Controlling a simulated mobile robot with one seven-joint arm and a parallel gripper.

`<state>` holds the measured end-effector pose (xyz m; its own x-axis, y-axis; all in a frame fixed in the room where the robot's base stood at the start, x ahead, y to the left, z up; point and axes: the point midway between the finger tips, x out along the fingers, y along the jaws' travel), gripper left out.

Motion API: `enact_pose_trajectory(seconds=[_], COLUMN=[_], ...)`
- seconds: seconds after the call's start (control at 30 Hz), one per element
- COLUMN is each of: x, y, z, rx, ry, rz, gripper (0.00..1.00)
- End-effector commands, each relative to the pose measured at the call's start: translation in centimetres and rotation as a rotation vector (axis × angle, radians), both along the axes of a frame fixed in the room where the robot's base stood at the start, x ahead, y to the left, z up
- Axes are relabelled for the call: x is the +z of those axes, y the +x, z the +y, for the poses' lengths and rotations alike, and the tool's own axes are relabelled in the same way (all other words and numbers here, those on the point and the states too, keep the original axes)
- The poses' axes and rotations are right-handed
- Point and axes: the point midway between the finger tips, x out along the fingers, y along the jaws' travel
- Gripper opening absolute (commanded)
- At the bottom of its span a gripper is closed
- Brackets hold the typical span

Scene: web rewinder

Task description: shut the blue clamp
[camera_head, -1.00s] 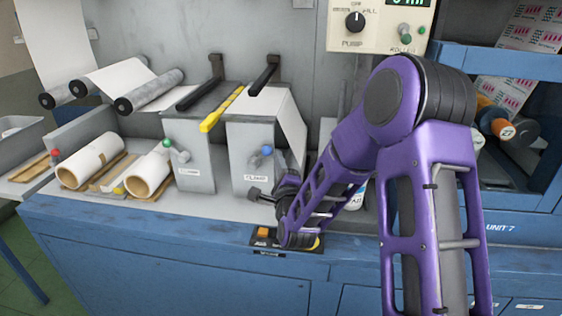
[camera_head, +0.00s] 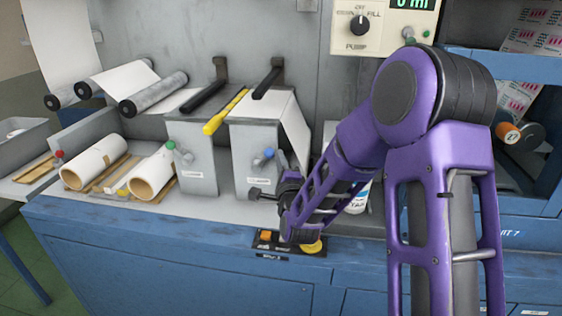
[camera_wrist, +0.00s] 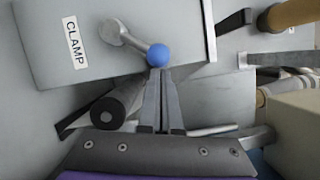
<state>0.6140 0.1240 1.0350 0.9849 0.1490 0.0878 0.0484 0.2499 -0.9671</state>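The blue clamp is a short metal lever with a blue ball (camera_head: 269,153) on the front of a grey box (camera_head: 246,135). In the wrist view the lever (camera_wrist: 124,38) runs from its pivot to the blue ball (camera_wrist: 158,55), up and right of the pivot in the head view. A "CLAMP" label (camera_wrist: 74,43) is beside it. My gripper (camera_wrist: 158,72) has its two fingers close together, tips right at the ball. They look shut with nothing between them; I cannot tell whether they touch it. In the head view the fingers are largely hidden.
A similar box (camera_head: 196,150) with a green-knobbed lever (camera_head: 171,145) stands to the left. White rolls (camera_head: 95,162) lie further left. A white bottle (camera_head: 357,197) stands behind my forearm.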

Motion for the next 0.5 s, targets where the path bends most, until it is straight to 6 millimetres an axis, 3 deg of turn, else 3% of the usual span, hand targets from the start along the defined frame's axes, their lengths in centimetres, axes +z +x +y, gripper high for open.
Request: enact_pose_trajectory(seconds=[0.5], x=[2.4], y=[0.3], z=[2.4], rx=[0.007], ry=[-0.343], rz=[0.061], gripper=[0.00])
